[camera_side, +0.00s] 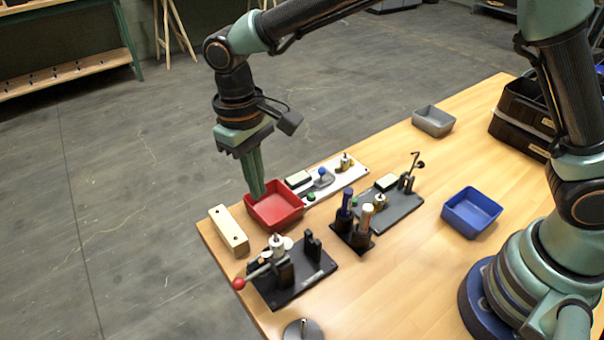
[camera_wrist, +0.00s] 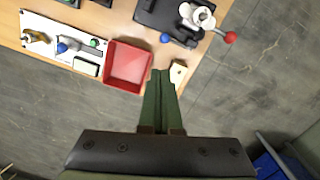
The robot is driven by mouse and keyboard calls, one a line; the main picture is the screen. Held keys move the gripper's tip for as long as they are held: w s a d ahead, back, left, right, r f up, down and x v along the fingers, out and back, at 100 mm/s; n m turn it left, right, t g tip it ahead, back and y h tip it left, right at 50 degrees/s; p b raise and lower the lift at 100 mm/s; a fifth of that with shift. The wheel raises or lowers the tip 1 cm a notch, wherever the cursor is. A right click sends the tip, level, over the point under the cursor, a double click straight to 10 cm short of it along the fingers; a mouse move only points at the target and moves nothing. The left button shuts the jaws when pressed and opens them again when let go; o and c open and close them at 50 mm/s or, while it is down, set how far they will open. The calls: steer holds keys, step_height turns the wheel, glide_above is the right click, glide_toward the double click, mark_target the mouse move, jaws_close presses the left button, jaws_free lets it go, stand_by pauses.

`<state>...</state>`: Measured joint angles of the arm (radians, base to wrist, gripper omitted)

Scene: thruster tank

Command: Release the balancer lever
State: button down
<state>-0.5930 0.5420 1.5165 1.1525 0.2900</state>
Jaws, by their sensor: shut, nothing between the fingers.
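I cannot tell for sure which part is the balancer lever. A lever with a red ball end (camera_side: 238,283) sticks out to the left from a dark fixture (camera_side: 310,285) near the table's front; the red ball also shows at the top right of the wrist view (camera_wrist: 231,38). A white panel (camera_side: 350,177) behind the red tray carries a blue knob (camera_side: 322,172) and a green button (camera_side: 311,196). My gripper (camera_side: 258,194) is shut and empty, pointing down by the red tray's left edge, apart from the lever and the knob. In the wrist view its fingers (camera_wrist: 161,76) lie together.
The red tray (camera_side: 277,215) and a pale wooden block (camera_side: 229,238) are close to my gripper. A dark tool holder (camera_side: 352,237), a grey-based fixture (camera_side: 403,209), a blue tray (camera_side: 471,206) and a grey tray (camera_side: 433,115) stand to the right. Bare table lies at the front right.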

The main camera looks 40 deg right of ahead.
steer(key=s+d+f+m+t+y, duration=0.1)
steer(key=s+d+m+t+y, duration=0.25)
steer(key=m, duration=1.25)
steer(key=shift+g+h, duration=0.35)
steer(key=shift+h, duration=0.5)
steer(key=x, duration=0.6)
steer(key=s+x, duration=0.1)
steer(key=x, duration=0.2)
steer(key=shift+d+f, duration=0.25)
steer(key=shift+f, duration=0.25)
